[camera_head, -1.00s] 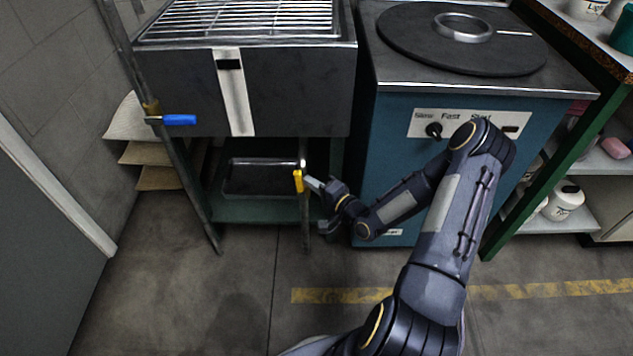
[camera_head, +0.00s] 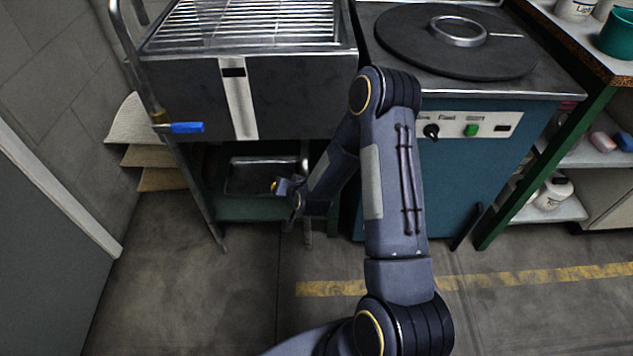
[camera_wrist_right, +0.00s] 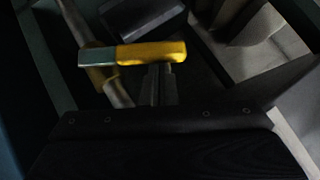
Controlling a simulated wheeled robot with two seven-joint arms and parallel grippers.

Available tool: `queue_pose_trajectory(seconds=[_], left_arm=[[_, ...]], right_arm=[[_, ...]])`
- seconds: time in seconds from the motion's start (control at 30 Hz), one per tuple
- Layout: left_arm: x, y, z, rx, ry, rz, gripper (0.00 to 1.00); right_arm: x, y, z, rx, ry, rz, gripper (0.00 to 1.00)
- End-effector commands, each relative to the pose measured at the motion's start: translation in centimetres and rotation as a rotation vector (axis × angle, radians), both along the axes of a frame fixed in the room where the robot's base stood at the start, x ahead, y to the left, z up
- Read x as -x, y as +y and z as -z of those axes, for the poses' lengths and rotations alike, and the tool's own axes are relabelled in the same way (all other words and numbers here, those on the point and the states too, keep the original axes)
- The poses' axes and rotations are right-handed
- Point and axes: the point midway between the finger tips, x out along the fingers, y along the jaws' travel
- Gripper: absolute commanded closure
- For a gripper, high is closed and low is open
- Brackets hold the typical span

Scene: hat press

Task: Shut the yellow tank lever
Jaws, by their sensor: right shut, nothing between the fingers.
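The yellow tank lever (camera_wrist_right: 150,53) shows in the right wrist view as a yellow handle with a bare metal end, joined to a brass-coloured valve on a pipe at its left. In the head view only a small bit of yellow (camera_head: 274,186) shows at my gripper's tip, below the tank (camera_head: 190,95); the rest is hidden by my right gripper and arm. My right gripper (camera_head: 284,187) is shut with nothing held. In the wrist view its fingertips (camera_wrist_right: 162,72) sit right against or just beside the handle; I cannot tell if they touch. My left gripper is out of view.
A blue lever (camera_head: 187,128) sits on the tank's left pipe. A metal tray (camera_head: 250,178) lies on the low shelf behind my gripper. The teal machine (camera_head: 455,185) stands close on the right of my forearm. The floor in front is open.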

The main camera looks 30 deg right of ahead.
Motion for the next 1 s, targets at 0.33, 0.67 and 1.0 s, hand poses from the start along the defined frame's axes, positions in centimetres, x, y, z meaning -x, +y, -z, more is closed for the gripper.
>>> queue_pose_trajectory(seconds=[0.33, 0.67, 1.0], left_arm=[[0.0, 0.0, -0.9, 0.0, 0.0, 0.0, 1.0], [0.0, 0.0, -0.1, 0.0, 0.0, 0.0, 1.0], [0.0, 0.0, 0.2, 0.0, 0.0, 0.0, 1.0]], right_arm=[[-1.2, 2.1, 2.0, 0.267, 0.158, -0.007, 1.0], [-1.6, 2.6, 3.7, 0.258, 0.158, 0.001, 1.0], [-1.7, 2.8, 4.2, 0.256, 0.158, 0.001, 1.0]])
